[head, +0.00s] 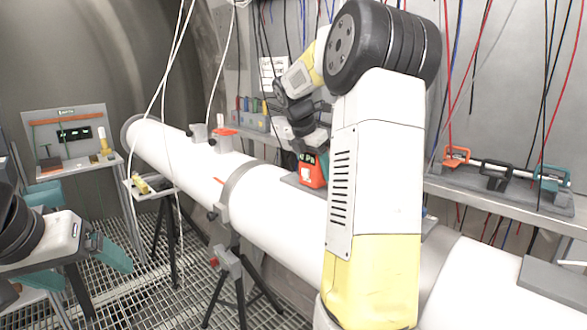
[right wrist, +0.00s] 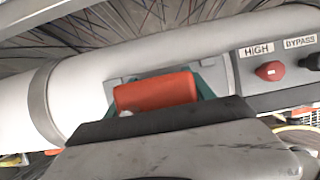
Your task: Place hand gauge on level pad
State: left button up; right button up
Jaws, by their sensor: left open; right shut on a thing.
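The hand gauge (head: 313,172) is a red-orange box with a dark display reading "Pa" and a white label. My right gripper (head: 310,150) is shut on it from above, over the white pipe. In the right wrist view the gauge (right wrist: 155,92) shows its red-orange side, with a teal finger beside it. A flat grey pad (head: 292,180) lies on the pipe under the gauge; its edge shows in the right wrist view (right wrist: 112,88). I cannot tell whether gauge and pad touch. My left gripper (head: 112,254) has teal fingers, is open and empty, low at the left.
The white pipe (head: 265,195) runs diagonally, with a grey band (head: 238,185) and a tripod stand (head: 238,275) below. A panel with a red knob (right wrist: 270,71) is beside the gauge. A rear shelf (head: 500,192) holds a clamp tool (head: 495,172). White cables hang at left.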

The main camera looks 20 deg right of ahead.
aim_at(305, 169)
jog(key=o, duration=1.8)
jog(key=v, duration=1.2)
jog(key=s+a+f+m+t+y, duration=0.1)
jog(key=s+a+f+m+y, duration=0.1)
jog(key=s+a+m, duration=0.4)
jog(key=s+a+f+m+t+y, duration=0.2)
jog(key=s+a+f+m, duration=0.3)
jog(key=s+m, duration=0.3)
jog(key=s+a+f+m+t+y, duration=0.1)
jog(key=s+a+f+m, duration=0.3)
jog(key=s, duration=0.6)
jog(key=shift+a+f+m+t+y, duration=0.15)
jog(key=shift+a+m+y, duration=0.15)
jog(key=shift+a+m, duration=0.5)
jog(key=shift+a+f+m+t+y, duration=0.15)
jog(key=shift+a+m+y, duration=0.25)
jog(key=shift+m, duration=0.7)
jog(key=shift+a, duration=0.1)
